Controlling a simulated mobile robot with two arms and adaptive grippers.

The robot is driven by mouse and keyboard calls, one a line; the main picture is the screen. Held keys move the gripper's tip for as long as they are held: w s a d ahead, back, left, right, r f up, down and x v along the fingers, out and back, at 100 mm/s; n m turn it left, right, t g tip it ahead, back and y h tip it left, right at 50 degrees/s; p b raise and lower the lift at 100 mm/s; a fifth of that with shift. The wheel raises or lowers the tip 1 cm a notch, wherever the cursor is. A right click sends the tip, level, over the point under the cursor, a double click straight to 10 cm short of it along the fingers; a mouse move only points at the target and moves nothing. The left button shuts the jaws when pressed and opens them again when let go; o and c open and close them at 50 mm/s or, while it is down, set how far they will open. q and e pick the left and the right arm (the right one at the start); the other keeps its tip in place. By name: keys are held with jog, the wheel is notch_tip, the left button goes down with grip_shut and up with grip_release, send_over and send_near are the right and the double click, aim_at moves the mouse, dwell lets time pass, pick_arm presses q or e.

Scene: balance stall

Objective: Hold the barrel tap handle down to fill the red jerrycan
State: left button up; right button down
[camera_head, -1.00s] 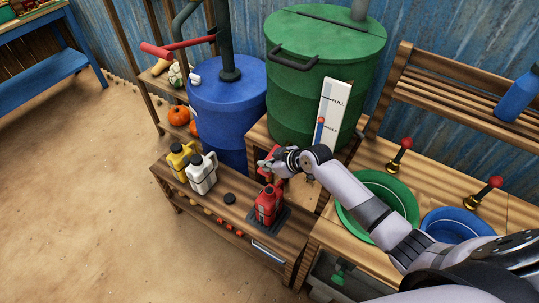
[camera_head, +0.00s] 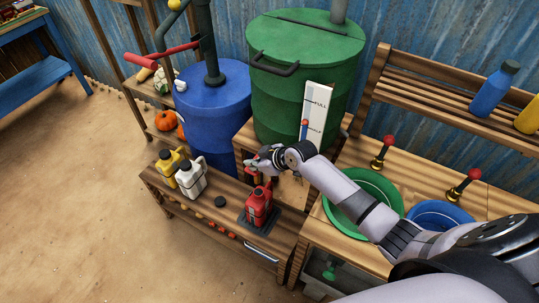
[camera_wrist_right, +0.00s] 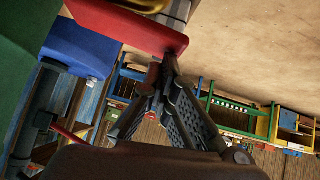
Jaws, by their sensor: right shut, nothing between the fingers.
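The red jerrycan (camera_head: 258,208) stands upright on a dark pad on the low wooden bench, below the green barrel (camera_head: 300,90). My right gripper (camera_head: 256,164) is shut and empty, in front of the barrel and above the jerrycan. In the right wrist view the red tap handle (camera_wrist_right: 120,28) is a flat bar, and the shut fingertips (camera_wrist_right: 160,70) are at its end, seemingly touching it. In the head view the gripper mostly hides the handle and spout, so I cannot tell whether liquid flows. My left gripper is not in view.
A white level gauge (camera_head: 317,108) stands by the green barrel. The blue barrel (camera_head: 213,110) is left of it. Yellow (camera_head: 170,160) and white (camera_head: 190,180) jerrycans and a black cap (camera_head: 220,201) share the bench.

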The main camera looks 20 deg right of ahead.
pick_arm(q)
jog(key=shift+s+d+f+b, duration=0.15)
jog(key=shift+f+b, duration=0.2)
jog(key=shift+b, duration=0.6)
pick_arm(e)
jog(key=a+v, duration=0.1)
jog(key=v, duration=1)
jog(key=shift+r, duration=0.25)
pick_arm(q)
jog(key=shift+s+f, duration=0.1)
pick_arm(e)
jog(key=shift+f, duration=0.1)
